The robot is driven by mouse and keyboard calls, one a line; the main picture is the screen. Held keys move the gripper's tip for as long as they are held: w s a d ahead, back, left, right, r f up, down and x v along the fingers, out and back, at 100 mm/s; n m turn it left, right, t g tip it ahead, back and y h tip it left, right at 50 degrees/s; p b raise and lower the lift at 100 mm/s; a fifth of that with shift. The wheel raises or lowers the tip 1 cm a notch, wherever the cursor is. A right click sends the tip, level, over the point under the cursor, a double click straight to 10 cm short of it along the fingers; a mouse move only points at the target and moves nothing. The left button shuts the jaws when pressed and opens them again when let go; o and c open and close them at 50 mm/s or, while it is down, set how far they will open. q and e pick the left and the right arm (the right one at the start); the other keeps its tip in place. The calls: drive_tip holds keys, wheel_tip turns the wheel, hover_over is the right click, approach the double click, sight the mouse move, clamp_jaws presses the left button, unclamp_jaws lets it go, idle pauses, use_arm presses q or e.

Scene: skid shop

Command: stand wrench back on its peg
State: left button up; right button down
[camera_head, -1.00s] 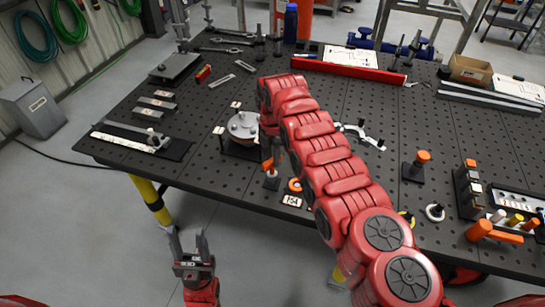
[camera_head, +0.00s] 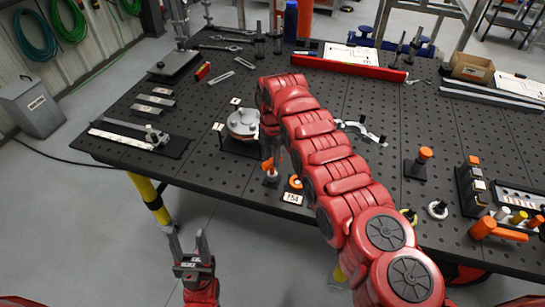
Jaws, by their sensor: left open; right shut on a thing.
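My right gripper (camera_head: 270,155) reaches down at the table's front edge, beside a round metal flange part (camera_head: 243,124). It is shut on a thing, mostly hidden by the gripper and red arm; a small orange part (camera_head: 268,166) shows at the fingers. I take this for the wrench, but its shape is not clear. Just below is a small dark base with a pale upright (camera_head: 271,179), which may be the peg. I cannot tell whether the held thing touches it. My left gripper (camera_head: 190,245) is open and empty, in front of the table, over the floor.
An orange ring (camera_head: 295,183) and a number card (camera_head: 292,198) lie right of the small base. An orange-topped post (camera_head: 424,154) stands further right. Silver clamp pieces (camera_head: 360,130) lie behind my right arm. Flat wrenches (camera_head: 220,47) lie at the back left.

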drive_tip(key=shift+f, duration=0.1)
drive_tip(key=shift+c, duration=1.8)
unclamp_jaws()
drive_tip(key=shift+r, duration=3.55)
